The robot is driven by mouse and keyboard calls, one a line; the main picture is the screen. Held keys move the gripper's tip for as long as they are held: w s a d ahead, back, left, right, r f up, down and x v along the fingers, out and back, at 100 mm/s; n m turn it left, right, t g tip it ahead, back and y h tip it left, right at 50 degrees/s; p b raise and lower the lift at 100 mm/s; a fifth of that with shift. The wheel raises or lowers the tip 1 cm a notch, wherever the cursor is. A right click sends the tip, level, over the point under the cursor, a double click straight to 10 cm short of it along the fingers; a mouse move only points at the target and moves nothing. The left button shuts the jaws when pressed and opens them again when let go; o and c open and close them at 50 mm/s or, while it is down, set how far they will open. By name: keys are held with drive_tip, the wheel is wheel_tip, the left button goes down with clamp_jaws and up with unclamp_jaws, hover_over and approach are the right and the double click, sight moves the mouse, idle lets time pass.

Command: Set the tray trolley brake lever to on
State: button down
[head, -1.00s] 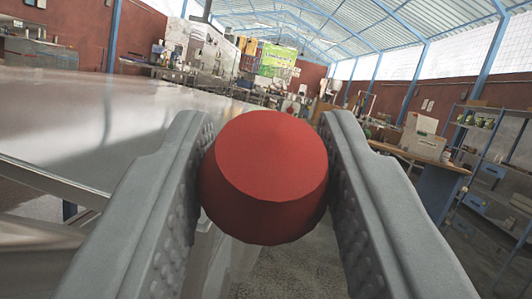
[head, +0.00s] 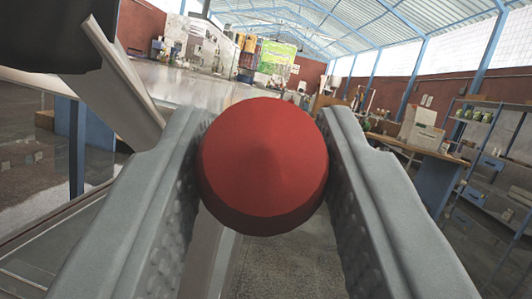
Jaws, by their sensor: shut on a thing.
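A red round knob (head: 263,165), which looks like the end of the brake lever, fills the middle of the head view. My gripper (head: 263,170) is shut on it, with one grey ridged finger on the left side and one on the right. The lever's shaft and pivot are hidden behind the knob and fingers. No on or off marking shows, so I cannot tell the lever's setting from this view.
A pale metal table (head: 175,82) lies behind and left. A grey beam and a dark part (head: 45,35) are close at upper left. A wooden bench (head: 440,152) and shelves stand at right. Bare floor (head: 290,262) shows below.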

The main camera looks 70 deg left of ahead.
drive_tip(key=shift+f, duration=0.1)
drive_tip(key=c, duration=1)
unclamp_jaws()
drive_tip(key=shift+a, duration=0.1)
drive_tip(key=v, duration=1.7)
drive_tip(key=shift+s+f, duration=0.1)
drive_tip(key=shift+f, duration=0.05)
